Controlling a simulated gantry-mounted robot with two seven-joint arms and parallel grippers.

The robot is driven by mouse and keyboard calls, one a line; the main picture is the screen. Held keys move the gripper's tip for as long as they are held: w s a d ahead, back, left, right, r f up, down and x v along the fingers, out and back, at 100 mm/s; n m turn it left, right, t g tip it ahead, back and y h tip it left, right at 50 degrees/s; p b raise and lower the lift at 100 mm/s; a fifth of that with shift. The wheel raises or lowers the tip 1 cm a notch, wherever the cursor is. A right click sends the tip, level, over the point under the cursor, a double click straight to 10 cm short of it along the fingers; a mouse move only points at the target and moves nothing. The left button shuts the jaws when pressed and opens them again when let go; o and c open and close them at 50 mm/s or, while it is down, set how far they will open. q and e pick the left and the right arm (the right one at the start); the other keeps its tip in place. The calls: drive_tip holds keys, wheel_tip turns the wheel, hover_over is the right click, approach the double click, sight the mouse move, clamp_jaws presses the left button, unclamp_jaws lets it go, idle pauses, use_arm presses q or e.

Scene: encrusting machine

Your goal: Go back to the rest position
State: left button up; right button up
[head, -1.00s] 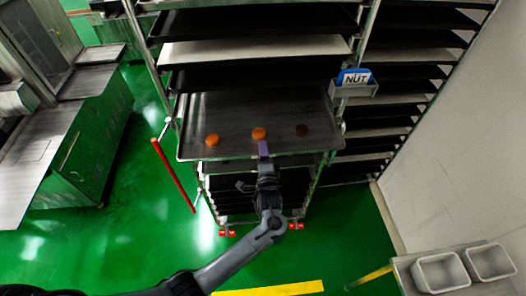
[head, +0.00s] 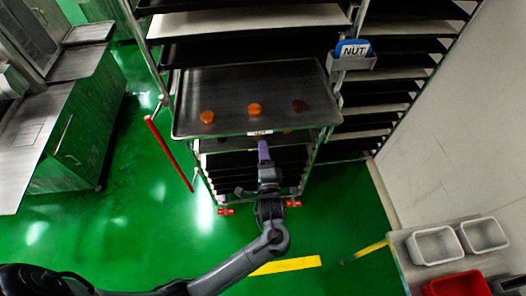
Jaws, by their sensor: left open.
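My left gripper (head: 263,150) points away from me at the front of the rack, just below the front edge of the pulled-out dark tray (head: 235,88). Its purple finger part shows, and it is open with nothing seen in it. My left arm reaches in from the lower left over the green floor. My right gripper is out of view.
The tray rack (head: 321,140) has several shelves and red-braked wheels. A steel machine (head: 85,130) stands at left. White bins (head: 434,246) and a red bin (head: 460,284) are at lower right. The floor between is open.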

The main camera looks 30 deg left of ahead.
use_arm(q)
drive_tip(key=shift+f, duration=0.1)
drive_tip(key=s+a+f+m+g+h+p, duration=0.15)
drive_tip(key=s+a+f+h+p, duration=0.3)
drive_tip(key=s, duration=0.65)
drive_tip(key=s+d+r+n+g+h, duration=0.3)
drive_tip(key=s+n+g, duration=0.1)
drive_tip(key=s, duration=0.4)
drive_tip(key=s+d+r+n+g+h+p, duration=0.1)
drive_tip(key=s+d+r+n+g+h, duration=0.2)
drive_tip(key=s, duration=0.5)
drive_tip(key=d+n+g+h, duration=0.1)
drive_tip(key=n+g, duration=0.1)
drive_tip(key=shift+n, duration=0.35)
